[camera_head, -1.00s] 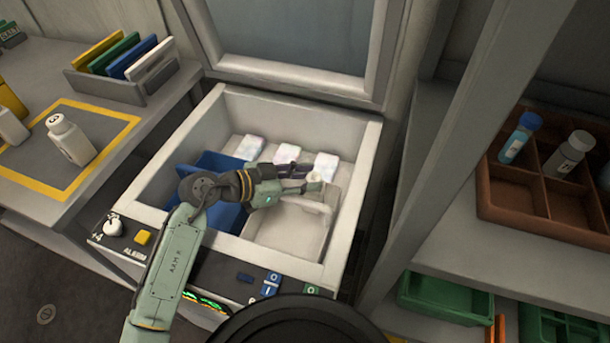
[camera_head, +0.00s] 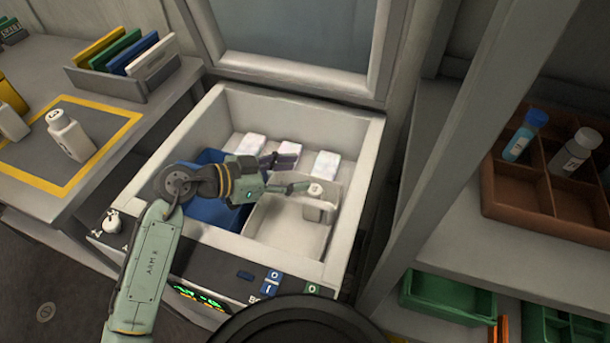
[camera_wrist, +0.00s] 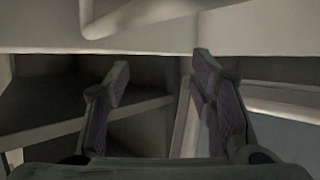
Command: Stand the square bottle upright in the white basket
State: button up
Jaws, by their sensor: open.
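The white square bottle (camera_head: 318,209) stands, seemingly upright, in the right part of the white basket (camera_head: 286,240), with its round cap on top. The basket sits in the right half of a deep, pale open-topped bin. My gripper (camera_head: 296,171) is open and empty, to the left of the bottle, with one finger pointing towards its cap. In the head view the fingers look apart from the bottle. In the wrist view my gripper (camera_wrist: 160,75) shows its two fingers spread with nothing between them; the bottle does not show there.
A blue basket (camera_head: 217,213) lies left of the white one, partly behind my arm. Several white packs (camera_head: 326,164) lie along the bin's back. The bin's raised rim (camera_head: 365,180) surrounds everything. Other white bottles (camera_head: 70,138) stand on the left table. A shelf with a brown divided tray (camera_head: 515,194) is right.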

jog(key=b+v, duration=0.1)
jog(key=v, duration=0.7)
dwell(1.2)
